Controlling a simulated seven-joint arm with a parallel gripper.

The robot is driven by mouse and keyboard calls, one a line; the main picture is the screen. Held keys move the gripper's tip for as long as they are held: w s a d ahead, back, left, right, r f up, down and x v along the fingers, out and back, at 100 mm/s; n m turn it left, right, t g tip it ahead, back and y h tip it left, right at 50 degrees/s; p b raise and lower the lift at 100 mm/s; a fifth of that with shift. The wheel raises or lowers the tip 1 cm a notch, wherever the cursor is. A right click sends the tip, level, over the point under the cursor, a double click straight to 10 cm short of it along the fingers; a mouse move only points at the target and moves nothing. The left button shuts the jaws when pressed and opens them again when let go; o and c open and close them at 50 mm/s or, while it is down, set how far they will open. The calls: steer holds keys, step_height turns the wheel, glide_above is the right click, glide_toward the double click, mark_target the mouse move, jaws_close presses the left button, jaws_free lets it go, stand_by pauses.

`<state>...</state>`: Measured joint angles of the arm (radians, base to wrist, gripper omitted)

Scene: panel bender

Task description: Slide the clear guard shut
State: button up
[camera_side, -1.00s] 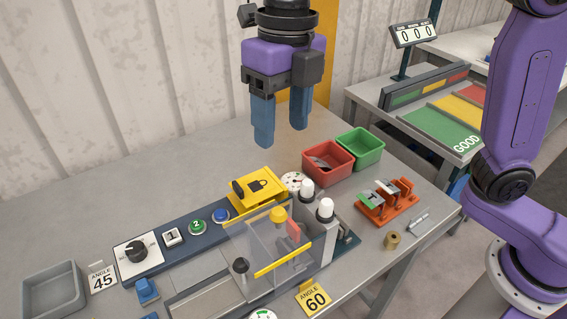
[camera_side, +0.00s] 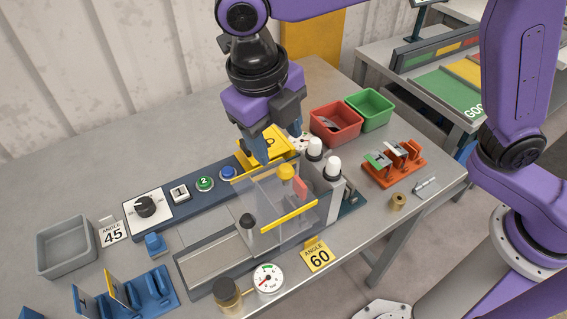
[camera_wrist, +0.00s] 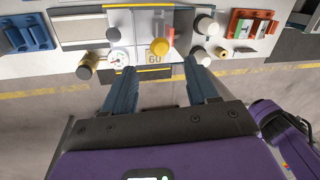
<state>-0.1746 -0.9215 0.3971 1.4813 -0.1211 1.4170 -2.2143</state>
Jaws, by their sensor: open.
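The clear guard (camera_side: 250,198) is a see-through panel with a yellow strip (camera_side: 288,218) along its lower edge. It stands over the front of the machine bed in the side view. A yellow knob (camera_side: 286,172) shows at its top right; a yellow knob also shows in the wrist view (camera_wrist: 160,46). My gripper (camera_side: 275,152) is open and empty, fingers down, above and behind the guard, overlapping the yellow lock box (camera_side: 252,150) in the picture.
White-capped posts (camera_side: 332,166) stand just right of the guard. A red bin (camera_side: 335,122) and a green bin (camera_side: 369,110) sit behind right. An orange rack (camera_side: 395,165) is at right. A gauge (camera_side: 268,279) and brass knob (camera_side: 227,292) are in front.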

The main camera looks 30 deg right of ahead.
mark_target(284, 166)
steer(key=f, duration=0.2)
steer(key=d+f, duration=0.1)
steer(key=f, duration=0.5)
steer(key=shift+w+d, duration=0.15)
steer(key=shift+d, duration=0.15)
